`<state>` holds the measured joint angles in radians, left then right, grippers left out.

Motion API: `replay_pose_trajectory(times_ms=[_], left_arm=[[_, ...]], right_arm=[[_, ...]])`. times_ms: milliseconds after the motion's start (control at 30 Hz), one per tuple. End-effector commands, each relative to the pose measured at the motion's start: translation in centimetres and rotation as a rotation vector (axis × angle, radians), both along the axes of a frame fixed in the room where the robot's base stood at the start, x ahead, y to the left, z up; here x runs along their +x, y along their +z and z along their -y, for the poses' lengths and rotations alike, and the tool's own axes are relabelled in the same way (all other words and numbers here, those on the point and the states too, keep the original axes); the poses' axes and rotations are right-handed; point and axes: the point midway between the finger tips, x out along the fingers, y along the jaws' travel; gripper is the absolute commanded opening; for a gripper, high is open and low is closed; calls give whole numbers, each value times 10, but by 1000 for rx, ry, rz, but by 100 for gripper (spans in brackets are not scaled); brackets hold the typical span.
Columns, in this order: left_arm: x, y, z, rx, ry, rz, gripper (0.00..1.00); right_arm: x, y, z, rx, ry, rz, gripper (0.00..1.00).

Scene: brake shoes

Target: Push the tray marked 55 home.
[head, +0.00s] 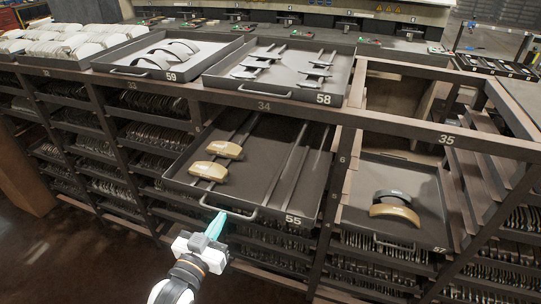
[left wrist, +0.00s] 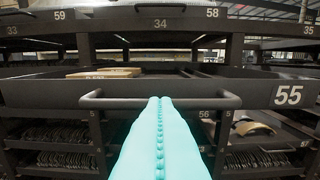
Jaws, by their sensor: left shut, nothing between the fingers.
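The dark tray marked 55 (head: 270,208) is pulled out of the rack below the beam marked 34, with two tan brake shoes (head: 217,160) lying in its left part. Its front wall and the number 55 also show in the left wrist view (left wrist: 255,92). Its bar handle (head: 228,211) is on the left part of the front. My left gripper (head: 216,226) has teal fingers, shut and empty, pointing at the handle. In the left wrist view the fingertips (left wrist: 160,102) overlap the middle of the handle; I cannot tell whether they touch. My right gripper is not in view.
Tray 57 (head: 431,246), holding a tan and a dark shoe, is also out, lower right. Trays 59 (head: 105,62) and 58 (head: 217,83) lie on top of the rack. Rack posts (head: 338,170) stand beside the opening. The floor at lower left is clear.

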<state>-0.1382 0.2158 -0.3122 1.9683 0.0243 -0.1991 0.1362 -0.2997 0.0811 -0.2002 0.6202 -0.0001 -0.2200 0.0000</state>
Motion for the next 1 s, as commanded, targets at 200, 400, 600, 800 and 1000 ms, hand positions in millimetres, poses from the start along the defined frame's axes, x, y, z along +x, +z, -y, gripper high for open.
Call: replay_pose_trajectory(times_ms=[200, 400, 600, 800, 1000], left_arm=[[18, 2, 7, -2, 0, 6, 0], [33, 1, 13, -1, -1, 3, 0], [48, 1, 18, -1, 0, 2, 0], [63, -1, 23, -1, 0, -1, 0], [78, -1, 29, 0, 0, -1, 0]], right_arm=[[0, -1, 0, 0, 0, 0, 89], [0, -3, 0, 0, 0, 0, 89], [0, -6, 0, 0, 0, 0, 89], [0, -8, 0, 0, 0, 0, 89], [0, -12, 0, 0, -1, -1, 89]])
